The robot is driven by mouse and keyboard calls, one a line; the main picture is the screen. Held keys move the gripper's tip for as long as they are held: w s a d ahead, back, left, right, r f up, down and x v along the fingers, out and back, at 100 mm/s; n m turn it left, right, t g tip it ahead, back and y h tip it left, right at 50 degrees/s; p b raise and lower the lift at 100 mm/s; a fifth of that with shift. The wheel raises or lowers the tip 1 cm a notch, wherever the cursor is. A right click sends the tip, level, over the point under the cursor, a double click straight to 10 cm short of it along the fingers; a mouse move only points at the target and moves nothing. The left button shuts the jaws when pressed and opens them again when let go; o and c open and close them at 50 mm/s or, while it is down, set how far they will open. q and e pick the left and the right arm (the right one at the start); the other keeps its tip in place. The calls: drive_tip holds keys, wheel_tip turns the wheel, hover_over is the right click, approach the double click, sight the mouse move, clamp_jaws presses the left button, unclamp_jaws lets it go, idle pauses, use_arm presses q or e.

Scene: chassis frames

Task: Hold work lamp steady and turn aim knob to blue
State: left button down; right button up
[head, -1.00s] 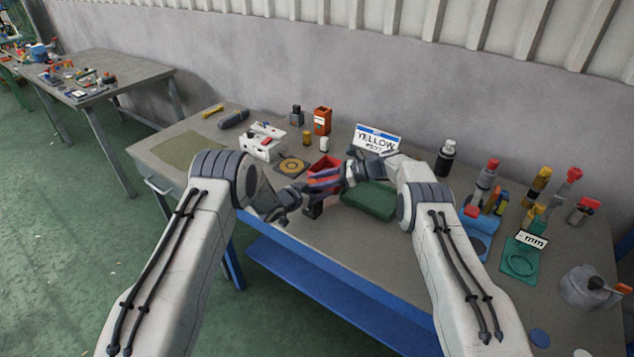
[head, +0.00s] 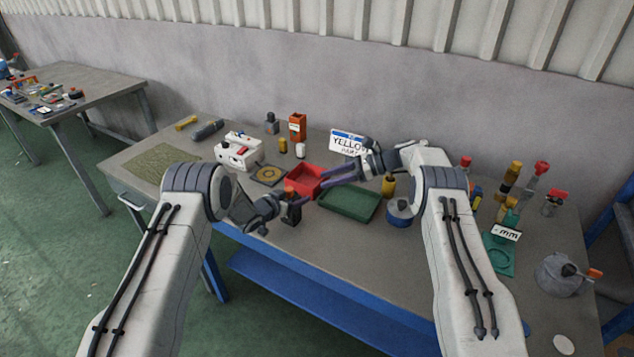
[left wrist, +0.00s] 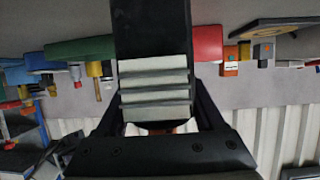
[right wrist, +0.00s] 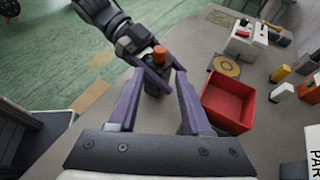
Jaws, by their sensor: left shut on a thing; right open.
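The work lamp, a small black body (head: 291,213) with an orange knob (head: 290,191) on top, is held at the table's front edge. My left gripper (head: 282,207) is shut on it from the left. In the left wrist view a black body with grey ribs (left wrist: 155,85) fills the space between my dark fingers. My right gripper (head: 322,189) is open, its purple fingers pointing left towards the lamp. In the right wrist view the orange knob (right wrist: 160,54) shows between and beyond the open fingertips (right wrist: 160,76). Contact with the knob cannot be made out. Any colour marks are hidden.
A red tray (head: 318,172) and a green tray (head: 352,214) lie close behind and right of the lamp. A white box (head: 238,150), a yellow-ringed plate (head: 268,175) and a sign reading YELLOW (head: 347,142) stand farther back. Several tools crowd the right side.

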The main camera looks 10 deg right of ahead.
drive_tip(key=shift+d+r, duration=0.15)
drive_tip(key=shift+d, duration=0.1)
drive_tip(key=shift+s, duration=0.1)
drive_tip(key=m+t, duration=0.6)
drive_tip(key=t, duration=0.3)
approach(293, 191)
drive_tip(key=shift+y, duration=0.4)
drive_tip(key=x, duration=0.9)
drive_tip(key=shift+w+a+f, duration=0.2)
drive_tip(key=shift+w+f, duration=0.05)
drive_tip(key=shift+w, duration=0.15)
